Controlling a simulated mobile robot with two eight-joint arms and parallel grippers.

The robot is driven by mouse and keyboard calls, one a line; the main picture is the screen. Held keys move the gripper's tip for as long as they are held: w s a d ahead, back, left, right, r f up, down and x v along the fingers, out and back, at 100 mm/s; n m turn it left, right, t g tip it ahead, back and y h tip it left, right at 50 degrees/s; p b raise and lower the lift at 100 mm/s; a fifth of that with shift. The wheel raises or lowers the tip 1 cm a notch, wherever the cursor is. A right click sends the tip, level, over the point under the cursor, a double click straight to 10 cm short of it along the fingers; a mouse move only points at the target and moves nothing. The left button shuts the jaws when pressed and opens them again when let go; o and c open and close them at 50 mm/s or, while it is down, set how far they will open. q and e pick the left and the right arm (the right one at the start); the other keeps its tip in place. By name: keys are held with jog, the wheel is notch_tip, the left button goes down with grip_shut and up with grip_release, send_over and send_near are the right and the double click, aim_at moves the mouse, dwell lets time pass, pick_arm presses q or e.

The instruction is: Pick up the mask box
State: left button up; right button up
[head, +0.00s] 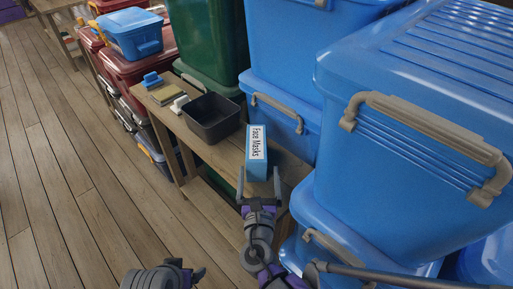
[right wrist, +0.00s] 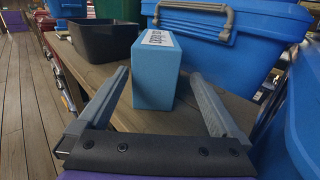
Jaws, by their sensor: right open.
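The mask box (head: 257,152) is a blue box with a white "Face Masks" label, standing on the wooden bench (head: 218,152) beside the blue bins. It also shows in the right wrist view (right wrist: 156,84), a little ahead of my fingers and roughly between their lines. My right gripper (head: 259,184) is open and empty, just in front of the box; in the right wrist view its two fingers (right wrist: 158,90) are spread wide. My left gripper (head: 184,272) is at the bottom of the head view, away from the box; its jaw state is unclear.
A black open bin (head: 212,118) stands left of the box. A blue item (head: 152,80), a yellowish item (head: 164,96) and a white item (head: 179,104) lie farther along the bench. Large blue lidded bins (head: 400,130) crowd the right side. The wooden floor at left is clear.

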aim_at(256, 150)
jog(key=w, duration=0.9)
jog(key=shift+w+a, duration=0.15)
jog(key=shift+a, duration=0.15)
grip_shut()
